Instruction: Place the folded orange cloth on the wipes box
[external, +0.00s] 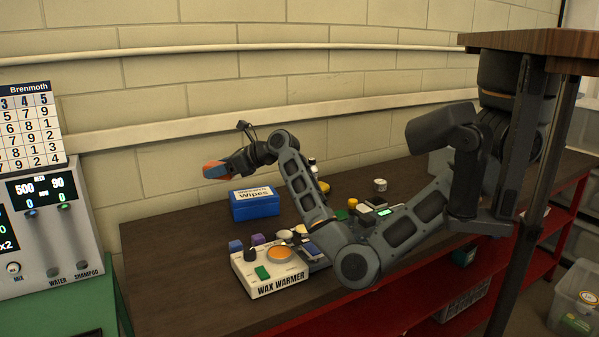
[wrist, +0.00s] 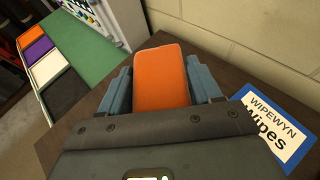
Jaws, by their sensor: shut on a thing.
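The folded orange cloth (wrist: 161,78) is between the two blue-grey fingers of my gripper (wrist: 161,92) in the wrist view. My gripper is shut on it. In the external view my gripper (external: 222,170) holds the orange cloth (external: 213,165) in the air, above and to the left of the wipes box. The blue wipes box (external: 255,209) has a white label on its top and stands on the dark bench near the wall. Its labelled top also shows at the right of the wrist view (wrist: 281,125), partly hidden by my gripper. The cloth is apart from the box.
A wax warmer (external: 270,274) stands in front of the wipes box, with several small jars and blocks around it. A panel machine (external: 50,225) stands left of the dark bench (external: 165,255). The bench's left part is clear. The block wall is close behind.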

